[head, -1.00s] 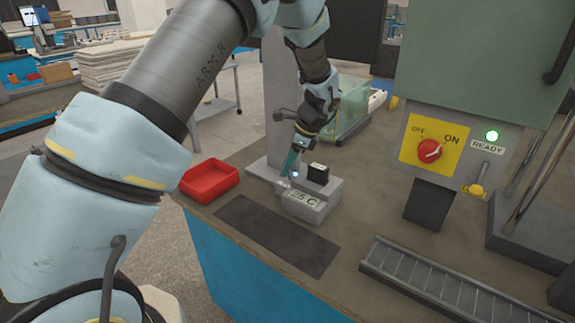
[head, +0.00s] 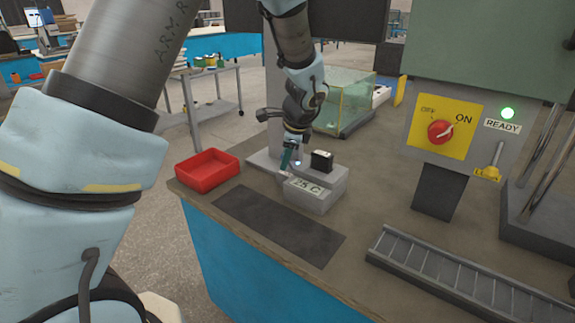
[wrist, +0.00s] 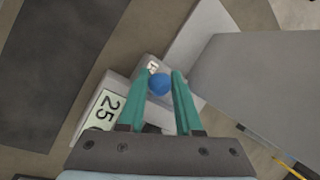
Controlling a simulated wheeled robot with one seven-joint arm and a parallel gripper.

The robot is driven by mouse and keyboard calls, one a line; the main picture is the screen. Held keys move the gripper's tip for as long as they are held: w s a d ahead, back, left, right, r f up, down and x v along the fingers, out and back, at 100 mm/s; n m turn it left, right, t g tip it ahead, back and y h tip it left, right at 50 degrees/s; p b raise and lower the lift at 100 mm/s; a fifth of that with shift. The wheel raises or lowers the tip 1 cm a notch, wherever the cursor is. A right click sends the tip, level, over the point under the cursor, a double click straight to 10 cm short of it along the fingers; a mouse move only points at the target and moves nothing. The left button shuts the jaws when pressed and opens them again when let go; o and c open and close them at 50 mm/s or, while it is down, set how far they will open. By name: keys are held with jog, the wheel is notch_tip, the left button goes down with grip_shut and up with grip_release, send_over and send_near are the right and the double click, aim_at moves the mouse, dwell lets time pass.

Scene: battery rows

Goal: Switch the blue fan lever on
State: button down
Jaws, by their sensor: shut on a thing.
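The blue fan lever shows in the wrist view as a round blue knob (wrist: 159,85) between my two green fingers. My gripper (wrist: 160,76) is shut on this knob. In the head view my gripper (head: 287,166) points down at the left back part of a small grey unit (head: 318,203), whose display reads 25 C. The knob cannot be made out there, as the fingers cover it. A small white label (wrist: 153,66) lies just beyond the knob in the wrist view, too small to read surely. How far the lever is thrown cannot be told.
A black block (head: 321,161) stands on the grey unit, close right of my gripper. A red tray (head: 208,170) is to the left, a dark mat (head: 278,227) in front. A glass tank (head: 345,95) stands behind. A switch panel (head: 440,130) is at the right.

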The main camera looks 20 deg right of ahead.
dwell(0.3)
jog(key=c, duration=0.6)
grip_release()
jog(key=v, duration=1)
jog(key=shift+s+r, duration=0.15)
jog(key=shift+r, duration=0.2)
